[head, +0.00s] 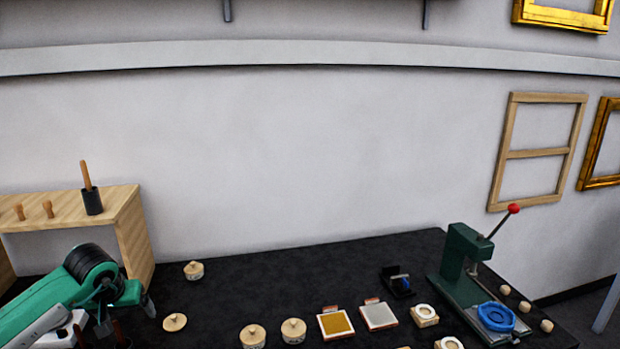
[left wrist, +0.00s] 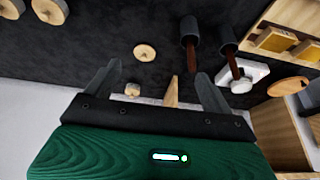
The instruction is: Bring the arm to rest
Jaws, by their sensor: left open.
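My left arm (head: 60,300), green with a black joint, comes in from the left over the table's left end. My left gripper (head: 128,317) is low at the table's left, in front of the wooden shelf. In the left wrist view its two grey fingers (left wrist: 158,78) stand wide apart with nothing between them. Dark-handled tools with wooden shafts (left wrist: 192,55) lie close by the right finger in that view. My right gripper is in neither view.
Round wooden lids (head: 175,322) and lidded pots (head: 194,270) stand right of the gripper. A wooden shelf (head: 135,235) bounds the left. A green press (head: 465,265) with a blue ring (head: 496,316) stands at the right. The black table's (head: 290,270) back middle is clear.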

